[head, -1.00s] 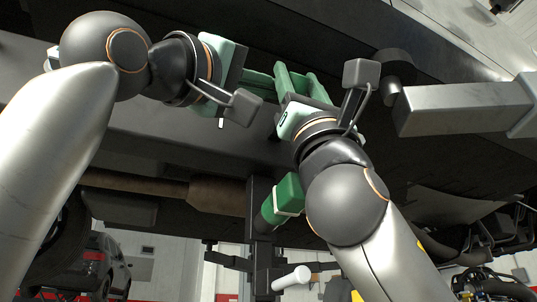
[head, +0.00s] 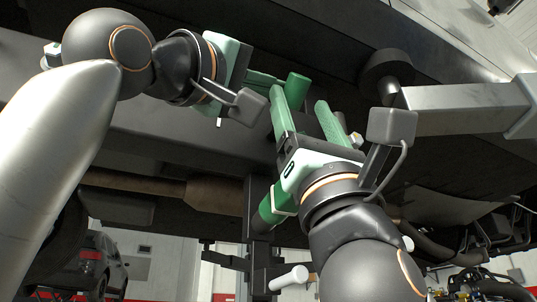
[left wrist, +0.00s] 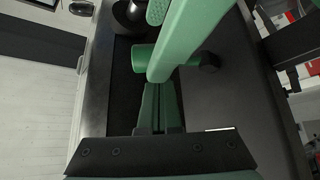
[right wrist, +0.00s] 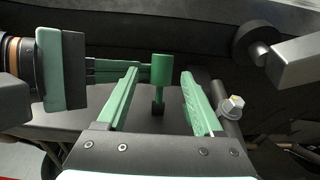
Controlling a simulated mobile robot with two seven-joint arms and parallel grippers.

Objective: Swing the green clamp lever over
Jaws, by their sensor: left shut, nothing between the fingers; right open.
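The green clamp lever shows as a short upright green cylinder (head: 298,88) under the dark underbody in the head view. In the left wrist view a right finger partly covers the cylinder (left wrist: 143,58).
A pale hex-headed bolt (right wrist: 232,105) is right of the right fingers. A grey metal bar (head: 465,108) and a round dark pad (head: 385,68) are at the right.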

